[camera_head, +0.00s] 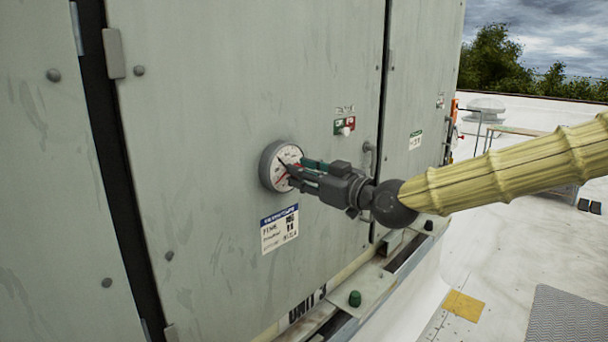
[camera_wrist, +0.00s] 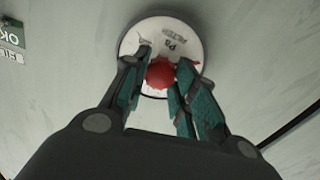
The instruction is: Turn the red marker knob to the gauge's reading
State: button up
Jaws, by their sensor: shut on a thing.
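The round gauge (camera_head: 271,171) with a white dial and dark rim is mounted on the pale grey-green cabinet panel. A dark needle and a red marker show at its face in the head view. In the wrist view the gauge (camera_wrist: 190,31) appears with the red marker knob (camera_wrist: 161,74) at its middle. My gripper (camera_head: 297,176) reaches in from the right, in front of the dial. Its green-padded fingers (camera_wrist: 162,82) are shut on the red knob, one on each side. The fingers hide part of the dial, and the scale is too small to read.
A label (camera_head: 279,229) hangs just below the gauge. A small switch plate (camera_head: 345,126) and a door handle (camera_head: 369,158) are to the right. A ledge with green caps (camera_head: 355,298) runs along the cabinet's foot. The space before the panel on the left is clear.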

jog(key=shift+w+d+m+g+b, duration=0.1)
jog(key=shift+m+g+b, duration=0.2)
jog(key=shift+m+b, duration=4.75)
jog(key=m+p, duration=0.4)
jog(key=m, duration=0.1)
jog(key=shift+r+p, duration=0.1)
jog(key=shift+p, duration=0.2)
jog(key=o, duration=1)
jog(key=shift+o, duration=0.2)
